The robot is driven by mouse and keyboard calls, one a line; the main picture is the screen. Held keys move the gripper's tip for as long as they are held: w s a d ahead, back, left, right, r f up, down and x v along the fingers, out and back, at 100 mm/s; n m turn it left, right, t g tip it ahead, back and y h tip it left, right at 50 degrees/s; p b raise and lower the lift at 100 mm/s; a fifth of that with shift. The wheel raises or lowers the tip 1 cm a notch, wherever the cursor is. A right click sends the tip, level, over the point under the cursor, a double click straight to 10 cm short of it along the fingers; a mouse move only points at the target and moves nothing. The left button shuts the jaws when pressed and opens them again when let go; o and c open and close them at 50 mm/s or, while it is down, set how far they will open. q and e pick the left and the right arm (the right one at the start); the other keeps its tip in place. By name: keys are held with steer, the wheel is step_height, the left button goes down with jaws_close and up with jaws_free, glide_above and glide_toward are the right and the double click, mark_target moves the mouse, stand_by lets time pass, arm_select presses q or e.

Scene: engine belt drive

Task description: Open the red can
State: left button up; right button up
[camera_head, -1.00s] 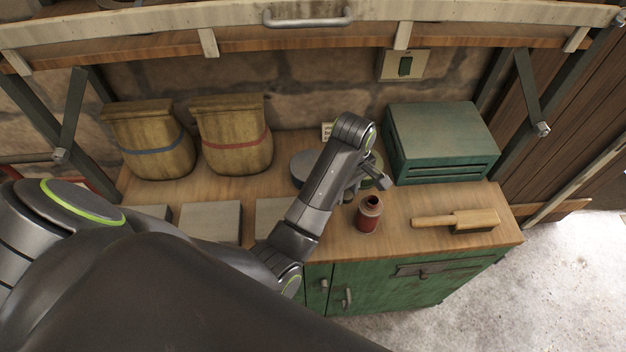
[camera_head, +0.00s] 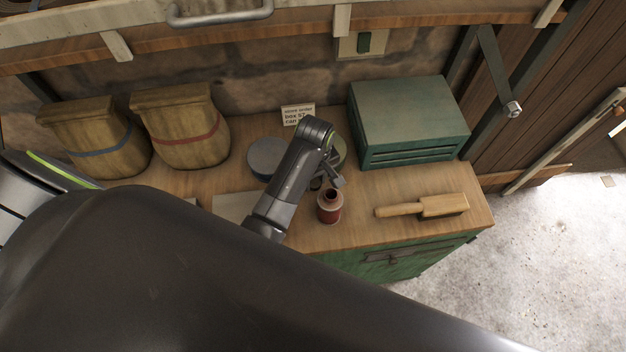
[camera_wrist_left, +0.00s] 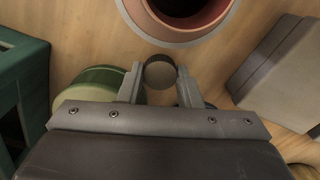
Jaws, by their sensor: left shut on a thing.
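The red can (camera_head: 330,208) stands upright on the wooden bench top, with a dark round opening at its top. In the left wrist view its wide mouth (camera_wrist_left: 185,12) is at the top edge, with a reddish inner rim. My left gripper (camera_head: 328,183) is just behind the can in the head view. In the left wrist view the left gripper (camera_wrist_left: 160,85) is shut on a small round dark cap (camera_wrist_left: 160,73), held apart from the can's mouth. The right gripper is not in view.
A grey round tin (camera_head: 266,158) and a green tin (camera_head: 341,150) stand behind my arm. A wooden brush (camera_head: 440,206) lies right of the can. A teal box (camera_head: 410,120) stands behind the brush. Two sacks (camera_head: 180,125) are at the left. A small sign (camera_head: 297,115) leans at the wall.

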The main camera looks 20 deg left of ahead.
mark_target(314, 183)
arm_select(q)
step_height(314, 183, down, 2)
steer(key=shift+f, duration=0.4)
steer(key=shift+s, duration=0.15)
steer(key=shift+f, duration=0.1)
steer(key=o, duration=1.1)
